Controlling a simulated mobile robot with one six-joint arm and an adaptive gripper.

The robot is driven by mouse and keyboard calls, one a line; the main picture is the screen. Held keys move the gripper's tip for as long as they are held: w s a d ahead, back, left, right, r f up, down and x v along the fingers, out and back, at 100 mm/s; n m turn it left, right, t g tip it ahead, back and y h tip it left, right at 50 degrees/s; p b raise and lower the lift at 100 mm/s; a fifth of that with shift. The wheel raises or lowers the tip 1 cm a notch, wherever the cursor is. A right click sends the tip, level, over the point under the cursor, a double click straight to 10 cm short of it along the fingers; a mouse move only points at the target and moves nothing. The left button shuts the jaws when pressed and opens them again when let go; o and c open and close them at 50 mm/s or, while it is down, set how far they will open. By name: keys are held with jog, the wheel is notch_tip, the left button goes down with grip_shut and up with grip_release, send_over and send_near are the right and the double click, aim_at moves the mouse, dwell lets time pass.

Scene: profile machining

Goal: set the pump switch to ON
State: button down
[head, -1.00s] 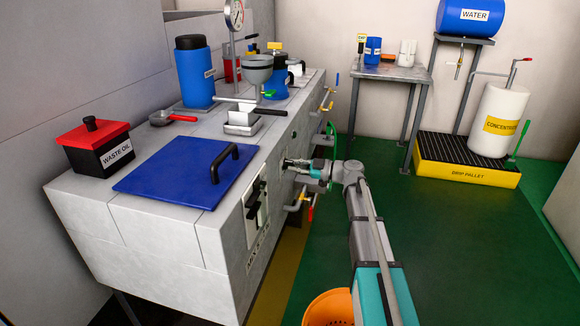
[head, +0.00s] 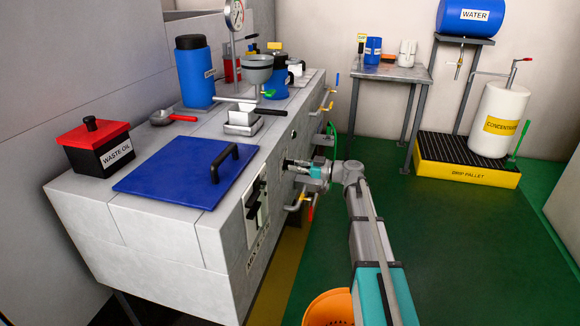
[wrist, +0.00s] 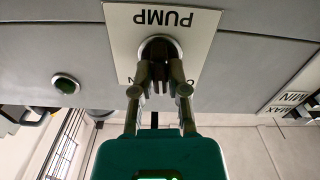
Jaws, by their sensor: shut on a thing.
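The pump switch (wrist: 158,46) is a round dark knob in a pale ring on a white plate (wrist: 120,28) marked PUMP. The plate appears upside down in the wrist view. My gripper (wrist: 159,72) is shut on the knob, with a finger on each side. Its fingers cover most of the knob and part of the lettering below it, so the switch's setting cannot be read. In the head view my gripper (head: 290,164) reaches the machine's front face, and the switch is hidden there.
A green button (wrist: 66,83) is beside the plate. A MIN/MAX plate (wrist: 292,95) is at the wrist view's right. An orange basket (head: 330,309) stands on the floor below my arm.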

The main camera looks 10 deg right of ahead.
jog(key=shift+w+r, duration=0.1)
jog(key=shift+w, duration=0.1)
jog(key=m, duration=0.4)
jog(key=shift+m, duration=0.3)
jog(key=shift+d+m, duration=0.1)
jog(key=shift+m, duration=1.3)
jog(key=c, duration=0.5)
grip_release()
jog(key=shift+s, duration=0.1)
